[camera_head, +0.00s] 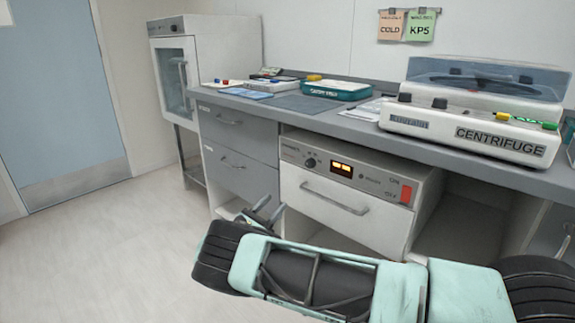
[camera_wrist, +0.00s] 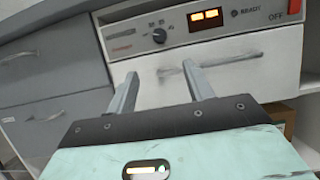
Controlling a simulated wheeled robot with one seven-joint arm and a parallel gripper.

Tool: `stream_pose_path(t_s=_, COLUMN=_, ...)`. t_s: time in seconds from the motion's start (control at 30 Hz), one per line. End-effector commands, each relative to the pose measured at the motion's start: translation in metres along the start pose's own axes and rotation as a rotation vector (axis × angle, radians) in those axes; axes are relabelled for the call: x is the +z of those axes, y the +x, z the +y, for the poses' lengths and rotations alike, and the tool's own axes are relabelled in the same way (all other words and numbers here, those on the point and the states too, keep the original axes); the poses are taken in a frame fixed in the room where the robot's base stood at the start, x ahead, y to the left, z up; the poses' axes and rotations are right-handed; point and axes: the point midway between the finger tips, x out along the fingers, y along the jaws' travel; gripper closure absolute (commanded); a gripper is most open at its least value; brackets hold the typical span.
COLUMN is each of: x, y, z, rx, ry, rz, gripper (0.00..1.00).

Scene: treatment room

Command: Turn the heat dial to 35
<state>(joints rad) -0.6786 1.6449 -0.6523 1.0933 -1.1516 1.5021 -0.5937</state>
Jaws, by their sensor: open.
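The heat dial (camera_head: 310,163) is a dark round knob on the grey control panel of a white drawer-front appliance under the counter. It also shows in the wrist view (camera_wrist: 159,36), with small markings around it that are too small to read. Right of it is a lit orange display (camera_head: 341,168), whose digits I cannot read. My gripper (camera_head: 263,209) is open and empty, in front of the appliance and to the lower left of the dial. In the wrist view its two fingers (camera_wrist: 158,80) point up toward the panel, below the dial and apart from it.
A red switch (camera_head: 406,194) sits at the panel's right end. Below the panel is a drawer with a bar handle (camera_head: 334,199). The counter edge (camera_head: 370,165) overhangs above, carrying a centrifuge (camera_head: 470,125) and a teal tray (camera_head: 337,91). Open floor (camera_head: 100,245) lies at left.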

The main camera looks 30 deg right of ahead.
Motion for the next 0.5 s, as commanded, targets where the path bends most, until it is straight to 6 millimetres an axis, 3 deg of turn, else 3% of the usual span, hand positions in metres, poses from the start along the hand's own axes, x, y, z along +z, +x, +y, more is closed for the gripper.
stream_pose_path(t_s=0.17, x=0.001, y=0.016, z=0.001, rx=0.001, ry=-0.002, rz=-0.008, gripper=0.48)
stream_pose_path(t_s=0.5, x=0.0, y=0.085, z=0.0, rx=-0.001, ry=-0.001, rz=-0.004, gripper=0.48)
